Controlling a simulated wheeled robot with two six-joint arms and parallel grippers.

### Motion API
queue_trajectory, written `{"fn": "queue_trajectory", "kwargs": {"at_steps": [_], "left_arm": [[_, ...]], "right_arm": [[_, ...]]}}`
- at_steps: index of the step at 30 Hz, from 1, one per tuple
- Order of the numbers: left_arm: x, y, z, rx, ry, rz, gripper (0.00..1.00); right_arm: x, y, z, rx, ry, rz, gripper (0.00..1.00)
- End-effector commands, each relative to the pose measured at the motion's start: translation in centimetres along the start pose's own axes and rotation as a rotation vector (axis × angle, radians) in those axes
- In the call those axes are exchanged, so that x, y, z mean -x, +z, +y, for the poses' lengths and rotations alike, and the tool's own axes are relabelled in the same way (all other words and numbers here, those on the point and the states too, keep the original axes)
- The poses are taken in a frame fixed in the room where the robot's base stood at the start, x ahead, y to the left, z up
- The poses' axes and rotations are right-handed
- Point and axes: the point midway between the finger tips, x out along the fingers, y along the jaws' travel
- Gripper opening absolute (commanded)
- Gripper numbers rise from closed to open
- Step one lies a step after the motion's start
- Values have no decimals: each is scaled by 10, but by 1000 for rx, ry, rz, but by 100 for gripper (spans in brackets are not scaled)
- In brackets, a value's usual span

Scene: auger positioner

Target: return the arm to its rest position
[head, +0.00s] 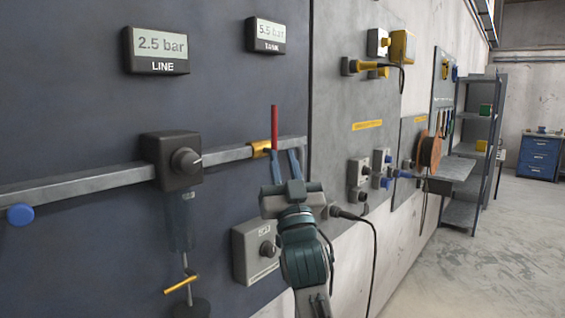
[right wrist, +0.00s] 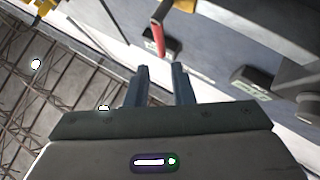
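My right gripper (head: 285,160) is in the middle of the head view, in front of the wall panel, with its fingers pointing up. The right wrist view shows its two fingers (right wrist: 160,70) apart with nothing between them, so it is open and empty. A red lever (head: 274,120) stands upright on a brass valve (head: 261,149) on the grey pipe, just above and behind the fingertips in the head view. The red lever (right wrist: 157,38) also shows beyond the fingertips in the right wrist view, apart from them. My left gripper is not in view.
The grey pipe (head: 90,184) carries a black regulator with a knob (head: 185,161). A grey box with a knob (head: 256,250) is left of my right arm. Sockets and a hanging black cable (head: 374,245) are to its right. Open floor (head: 500,270) lies at right.

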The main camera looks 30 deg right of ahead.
Motion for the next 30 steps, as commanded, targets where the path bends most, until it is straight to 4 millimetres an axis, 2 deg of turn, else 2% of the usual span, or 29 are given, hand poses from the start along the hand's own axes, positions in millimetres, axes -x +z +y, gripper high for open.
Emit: {"fn": "queue_trajectory", "kwargs": {"at_steps": [8,11,14,17,18,20,21,23,25,29,30], "left_arm": [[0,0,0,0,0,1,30],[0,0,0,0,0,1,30],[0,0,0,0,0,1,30],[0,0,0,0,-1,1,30],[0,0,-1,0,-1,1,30],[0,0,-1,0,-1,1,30],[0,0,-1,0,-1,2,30],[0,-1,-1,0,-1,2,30],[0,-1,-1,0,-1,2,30],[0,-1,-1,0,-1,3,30],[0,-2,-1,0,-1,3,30]], "right_arm": [[2,3,0,1,0,-9,22],[15,23,1,5,-1,-73,22],[46,64,4,17,-4,-212,22],[95,114,9,34,-12,-406,22],[119,134,11,42,-17,-491,22],[155,159,14,54,-25,-613,22],[180,175,16,63,-32,-696,22],[220,195,20,76,-44,-819,22],[269,213,24,92,-61,-962,22],[364,232,33,125,-100,-1229,22],[393,235,36,134,-114,-1310,22]]}}
